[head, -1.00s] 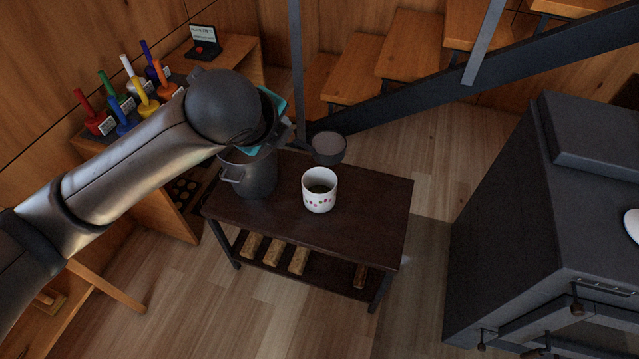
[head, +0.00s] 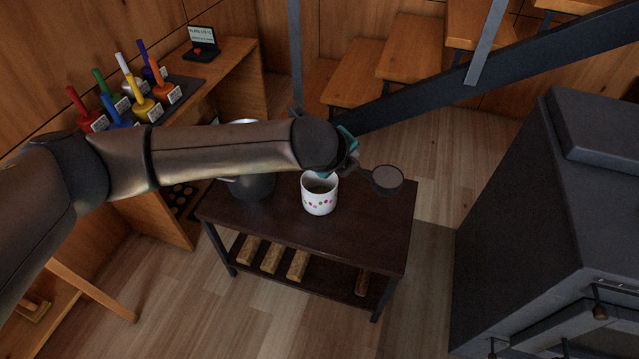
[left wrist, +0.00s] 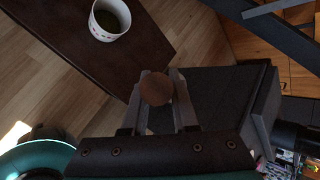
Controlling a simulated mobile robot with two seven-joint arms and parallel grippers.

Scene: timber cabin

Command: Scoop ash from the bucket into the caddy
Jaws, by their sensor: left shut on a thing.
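The dark metal bucket (head: 252,187) stands on the left of the dark wooden table (head: 360,225), partly hidden by my left arm. The white caddy (head: 319,196) with coloured dots stands upright right of it; its inside looks dark greenish. It also shows in the left wrist view (left wrist: 108,20). My left gripper (head: 352,160) is above and behind the caddy, shut on the scoop. The dark round scoop (head: 387,179) sticks out to the right, level, over the table's back right. A grey-brown surface fills it; I cannot tell if it is ash. The scoop's round brown handle end (left wrist: 157,88) shows between the fingers (left wrist: 156,104).
A large dark stove (head: 560,200) stands at right. Wooden stairs (head: 410,45) with a dark metal stringer rise behind. A side bench (head: 230,65) at left bears several coloured handled items and a small sign. Logs lie on the table's lower shelf. The table's right end is clear.

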